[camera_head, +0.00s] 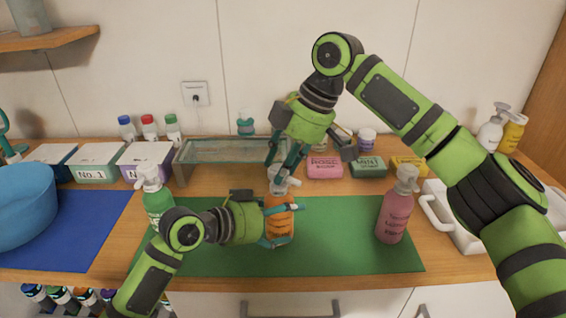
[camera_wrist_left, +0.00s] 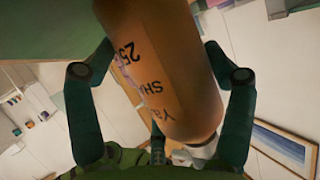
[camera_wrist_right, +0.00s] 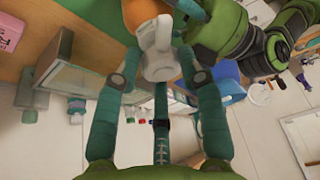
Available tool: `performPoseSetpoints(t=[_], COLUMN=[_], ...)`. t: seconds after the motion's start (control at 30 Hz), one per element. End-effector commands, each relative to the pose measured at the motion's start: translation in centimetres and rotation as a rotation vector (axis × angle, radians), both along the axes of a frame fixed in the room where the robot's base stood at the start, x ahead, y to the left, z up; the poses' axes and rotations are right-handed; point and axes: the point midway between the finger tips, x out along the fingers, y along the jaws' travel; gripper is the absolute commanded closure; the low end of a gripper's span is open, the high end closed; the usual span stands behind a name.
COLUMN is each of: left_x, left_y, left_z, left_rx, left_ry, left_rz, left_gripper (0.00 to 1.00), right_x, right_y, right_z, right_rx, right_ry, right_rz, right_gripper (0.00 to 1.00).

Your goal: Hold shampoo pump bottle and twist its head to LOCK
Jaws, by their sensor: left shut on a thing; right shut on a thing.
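An orange shampoo pump bottle (camera_head: 279,222) stands upright on the green mat (camera_head: 340,259) in the head view. My left gripper (camera_head: 285,225) is shut around its body from the left. In the left wrist view the orange bottle (camera_wrist_left: 160,65) lies between the two fingers. My right gripper (camera_head: 283,170) comes down from above and is shut on the bottle's white pump head. In the right wrist view the white pump head (camera_wrist_right: 158,45) sits between the fingertips. The right fingers partly hide the pump head in the head view.
A green pump bottle (camera_head: 157,198) stands left of the held bottle, partly behind my left arm. A pink pump bottle (camera_head: 393,208) stands to the right. A glass box (camera_head: 225,152), soap boxes and a white tray (camera_head: 447,222) are around the mat. A blue bowl (camera_head: 22,215) is at left.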

Motion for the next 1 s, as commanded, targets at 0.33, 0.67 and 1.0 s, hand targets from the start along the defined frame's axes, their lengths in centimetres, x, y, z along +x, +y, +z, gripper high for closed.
performPoseSetpoints(t=[0.33,0.67,1.0], left_x=[0.04,0.05,0.07], left_y=[-0.04,-0.04,-0.02], left_z=[0.05,0.05,0.04], left_rx=[-0.002,-0.002,-0.002], left_ry=[0.001,0.001,0.002], left_rz=[0.001,0.002,0.002], left_gripper=[0.63,0.63,0.63], right_x=[-0.01,0.11,0.08], right_y=[0.40,0.43,0.40], right_z=[0.04,0.06,0.04], right_rx=[0.005,0.005,0.004], right_ry=[0.007,0.007,0.010], right_rz=[0.242,0.430,0.498], right_gripper=[0.93,0.93,0.93])
